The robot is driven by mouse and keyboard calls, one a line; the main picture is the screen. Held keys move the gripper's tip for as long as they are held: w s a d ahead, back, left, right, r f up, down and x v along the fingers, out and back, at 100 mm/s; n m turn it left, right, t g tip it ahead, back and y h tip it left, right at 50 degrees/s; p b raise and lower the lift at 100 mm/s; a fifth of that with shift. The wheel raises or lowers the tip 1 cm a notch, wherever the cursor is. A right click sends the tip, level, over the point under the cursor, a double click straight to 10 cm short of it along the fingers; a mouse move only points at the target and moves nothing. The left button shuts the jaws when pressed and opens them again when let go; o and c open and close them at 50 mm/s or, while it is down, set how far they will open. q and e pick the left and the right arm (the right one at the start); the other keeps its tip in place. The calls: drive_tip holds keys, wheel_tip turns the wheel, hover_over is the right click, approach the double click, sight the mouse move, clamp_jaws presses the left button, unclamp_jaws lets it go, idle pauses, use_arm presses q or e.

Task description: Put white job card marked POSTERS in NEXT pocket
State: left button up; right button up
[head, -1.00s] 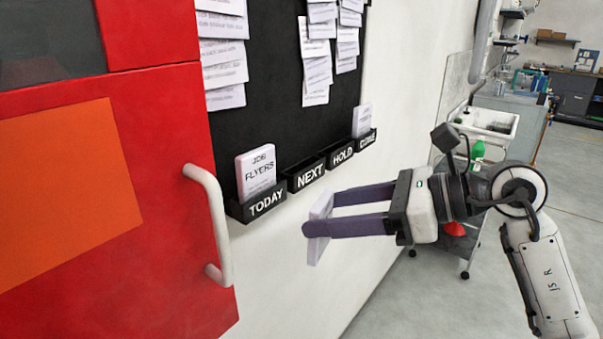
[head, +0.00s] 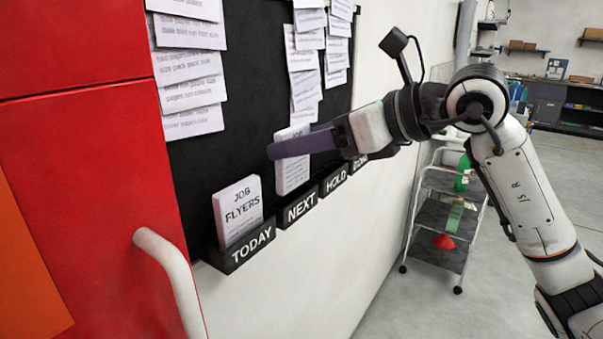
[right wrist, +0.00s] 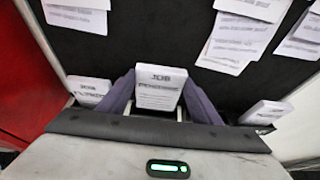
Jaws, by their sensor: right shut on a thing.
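My right gripper (head: 285,145) is shut on a white job card (head: 292,172), one finger on each side. The card is upright above the NEXT pocket (head: 299,208), its lower edge at the pocket's opening; I cannot tell how far inside it is. In the right wrist view the card (right wrist: 160,90) faces me between the purple fingers, with "JOB" on top and a blurred second line. My left gripper is not in view.
A JOB FLYERS card (head: 238,208) stands in the TODAY pocket (head: 240,252). The HOLD pocket (head: 335,180) is to the right. Another white card (right wrist: 266,112) shows at the right wrist view's right. A red cabinet door with a white handle (head: 172,270) is at the left.

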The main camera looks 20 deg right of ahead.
drive_tip(key=shift+f, duration=2.2)
drive_tip(key=o, duration=1.1)
drive_tip(key=shift+f, duration=0.15)
drive_tip(key=shift+c, duration=0.2)
drive_tip(key=shift+d+r, duration=0.1)
drive_tip(key=shift+r, duration=0.15)
drive_tip(key=b, duration=0.2)
approach(298, 168)
drive_tip(key=v, duration=0.3)
drive_tip(key=shift+s, duration=0.1)
